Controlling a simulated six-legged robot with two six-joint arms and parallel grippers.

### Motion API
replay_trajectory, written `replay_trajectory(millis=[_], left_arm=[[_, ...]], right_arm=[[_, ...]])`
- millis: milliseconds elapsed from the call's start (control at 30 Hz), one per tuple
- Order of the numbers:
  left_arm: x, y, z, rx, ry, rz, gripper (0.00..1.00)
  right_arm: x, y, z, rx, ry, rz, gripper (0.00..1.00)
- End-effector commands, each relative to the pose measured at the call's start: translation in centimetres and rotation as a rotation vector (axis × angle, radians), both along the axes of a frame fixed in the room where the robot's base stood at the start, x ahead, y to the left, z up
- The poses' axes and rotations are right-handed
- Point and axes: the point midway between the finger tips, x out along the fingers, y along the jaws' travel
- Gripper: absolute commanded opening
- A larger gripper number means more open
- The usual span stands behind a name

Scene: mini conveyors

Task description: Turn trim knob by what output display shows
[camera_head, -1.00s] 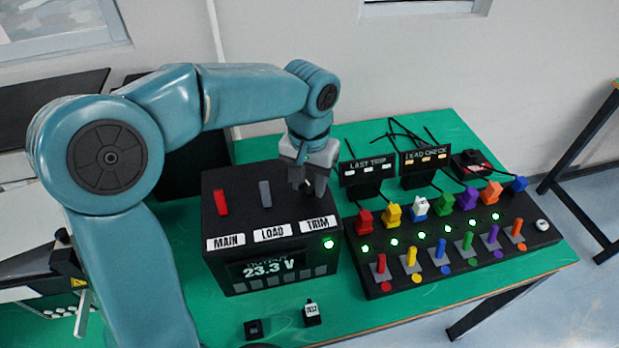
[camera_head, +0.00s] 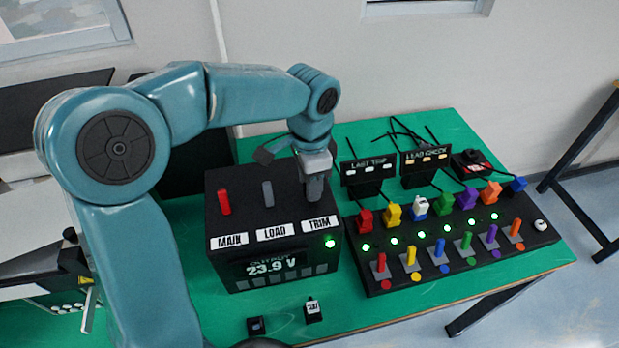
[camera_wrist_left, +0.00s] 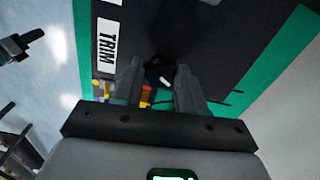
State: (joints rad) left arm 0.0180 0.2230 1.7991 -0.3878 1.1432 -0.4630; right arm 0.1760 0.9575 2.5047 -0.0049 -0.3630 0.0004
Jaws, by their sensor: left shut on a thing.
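The black power box (camera_head: 225,264) stands on the green table, with MAIN, LOAD and TRIM labels along its front top edge. Its output display (camera_head: 271,267) reads 23.9 V. My left gripper (camera_head: 315,192) points down at the box top behind the TRIM label (camera_head: 319,224). In the left wrist view the gripper (camera_wrist_left: 158,78) is shut on the dark trim knob (camera_wrist_left: 157,70), which shows between its fingers. The knob is hidden by the gripper in the head view. My right gripper is not in view.
A red lever (camera_head: 223,202) and a grey lever (camera_head: 268,193) stand left of the gripper. A black switch panel (camera_head: 455,262) with coloured plugs, levers and green lights is to the right. Two small dark blocks lie in front of the box.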

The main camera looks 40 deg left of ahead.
Motion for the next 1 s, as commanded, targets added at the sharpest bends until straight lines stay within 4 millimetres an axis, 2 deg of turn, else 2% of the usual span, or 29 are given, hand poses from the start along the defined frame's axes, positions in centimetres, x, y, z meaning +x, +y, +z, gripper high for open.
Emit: replay_trajectory(millis=[300, 767, 800, 833, 867, 1000], left_arm=[[0.17, -0.13, -0.05, -0.004, -0.006, -0.088, 0.09], [0.15, -0.19, -0.09, -0.005, -0.005, -0.099, 0.09], [0.15, -0.18, -0.09, -0.005, -0.005, -0.099, 0.50], [0.14, -0.17, -0.09, -0.004, -0.004, -0.099, 0.59], [0.13, -0.16, -0.09, -0.004, -0.004, -0.099, 0.66], [0.08, -0.11, -0.06, -0.003, -0.003, -0.098, 0.66]], right_arm=[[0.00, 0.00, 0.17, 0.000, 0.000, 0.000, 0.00], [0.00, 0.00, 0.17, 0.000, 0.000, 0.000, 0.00], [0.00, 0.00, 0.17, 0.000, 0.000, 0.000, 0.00], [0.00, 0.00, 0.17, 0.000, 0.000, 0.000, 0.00], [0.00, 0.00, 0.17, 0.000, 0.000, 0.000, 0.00], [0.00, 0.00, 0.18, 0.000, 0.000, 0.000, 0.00]])
